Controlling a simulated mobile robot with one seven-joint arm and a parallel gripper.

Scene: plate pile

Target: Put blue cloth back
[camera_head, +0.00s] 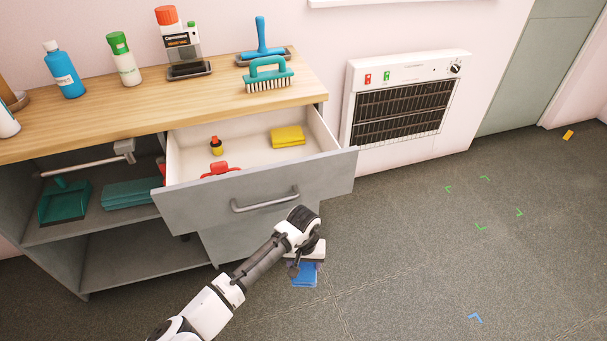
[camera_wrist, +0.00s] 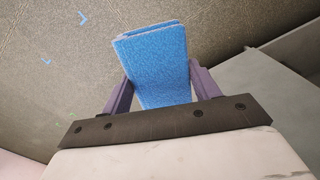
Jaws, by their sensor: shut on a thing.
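The blue cloth (camera_wrist: 155,62) is folded and held between the two fingers of my gripper (camera_wrist: 158,85) in the wrist view. In the head view the blue cloth (camera_head: 303,274) hangs below my gripper (camera_head: 303,262), in front of the cabinet and above the dark floor. The open drawer (camera_head: 262,192) is up and to the left of my gripper. It holds a yellow cloth (camera_head: 288,137), a small yellow bottle with a red top (camera_head: 217,147) and a red item (camera_head: 220,169) partly hidden by the drawer front.
The wooden counter (camera_head: 215,93) carries several bottles and brushes. A teal dustpan (camera_head: 64,203) and folded teal cloths (camera_head: 131,194) lie on the open shelf at left. A wall heater (camera_head: 404,105) is right of the drawer.

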